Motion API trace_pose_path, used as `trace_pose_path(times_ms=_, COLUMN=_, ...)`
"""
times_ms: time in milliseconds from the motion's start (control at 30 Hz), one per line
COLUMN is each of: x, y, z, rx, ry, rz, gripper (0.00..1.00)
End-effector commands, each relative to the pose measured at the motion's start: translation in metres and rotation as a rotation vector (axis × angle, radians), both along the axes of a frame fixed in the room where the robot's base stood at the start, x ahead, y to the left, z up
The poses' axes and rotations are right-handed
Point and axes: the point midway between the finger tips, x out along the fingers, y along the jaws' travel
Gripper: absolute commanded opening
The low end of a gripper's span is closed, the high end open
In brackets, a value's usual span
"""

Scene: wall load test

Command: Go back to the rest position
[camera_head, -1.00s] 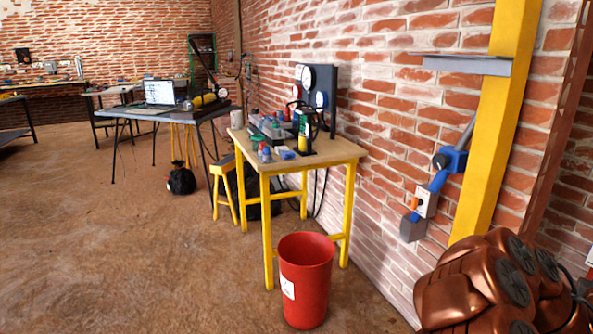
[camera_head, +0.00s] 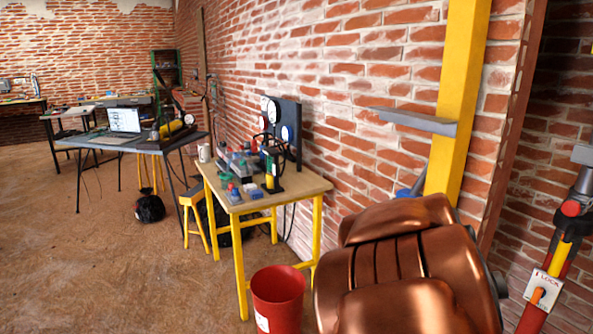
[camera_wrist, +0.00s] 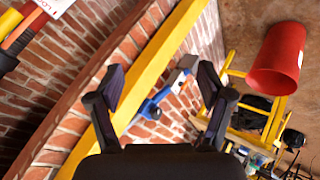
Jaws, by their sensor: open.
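My gripper (camera_wrist: 163,98) shows in the wrist view with its two dark fingers spread wide and nothing between them. Beyond the fingers are the yellow post (camera_wrist: 136,82) and a blue clamp-like tool (camera_wrist: 150,109) at the brick wall; the gripper is apart from both. In the head view my copper-coloured arm covers the lower right, and the gripper itself is not visible there. The yellow post (camera_head: 460,95) stands behind my arm, with a grey metal plate (camera_head: 415,121) jutting from it. Only a small part of the blue tool (camera_head: 403,192) shows beside my arm.
A yellow-legged workbench (camera_head: 305,185) with gauges and bottles stands against the wall. A red bin (camera_head: 278,297) is in front of it, close to my arm. A red and yellow tool with a label (camera_head: 546,285) is at the far right. The floor (camera_head: 90,270) at left is open.

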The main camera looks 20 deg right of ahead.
Motion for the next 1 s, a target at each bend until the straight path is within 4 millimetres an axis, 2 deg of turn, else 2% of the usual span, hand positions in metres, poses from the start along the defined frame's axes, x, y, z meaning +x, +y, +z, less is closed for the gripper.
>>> trace_pose_path(times_ms=33, x=0.002, y=0.026, z=0.015, rx=0.057, ry=0.005, rz=0.012, gripper=0.79)
trace_pose_path(times_ms=133, x=-0.003, y=0.077, z=0.021, rx=0.176, ry=0.036, rz=0.021, gripper=0.79)
trace_pose_path(times_ms=267, x=-0.019, y=0.143, z=0.033, rx=0.324, ry=0.104, rz=0.044, gripper=0.79)
trace_pose_path(times_ms=400, x=-0.05, y=0.212, z=0.051, rx=0.465, ry=0.209, rz=0.078, gripper=0.79)
trace_pose_path(times_ms=500, x=-0.079, y=0.255, z=0.067, rx=0.548, ry=0.3, rz=0.108, gripper=0.79)
trace_pose_path(times_ms=600, x=-0.11, y=0.288, z=0.082, rx=0.607, ry=0.393, rz=0.136, gripper=0.79)
trace_pose_path(times_ms=700, x=-0.136, y=0.309, z=0.093, rx=0.643, ry=0.472, rz=0.158, gripper=0.79)
trace_pose_path(times_ms=800, x=-0.154, y=0.321, z=0.101, rx=0.663, ry=0.526, rz=0.173, gripper=0.79)
trace_pose_path(times_ms=1000, x=-0.164, y=0.327, z=0.103, rx=0.672, ry=0.554, rz=0.178, gripper=0.79)
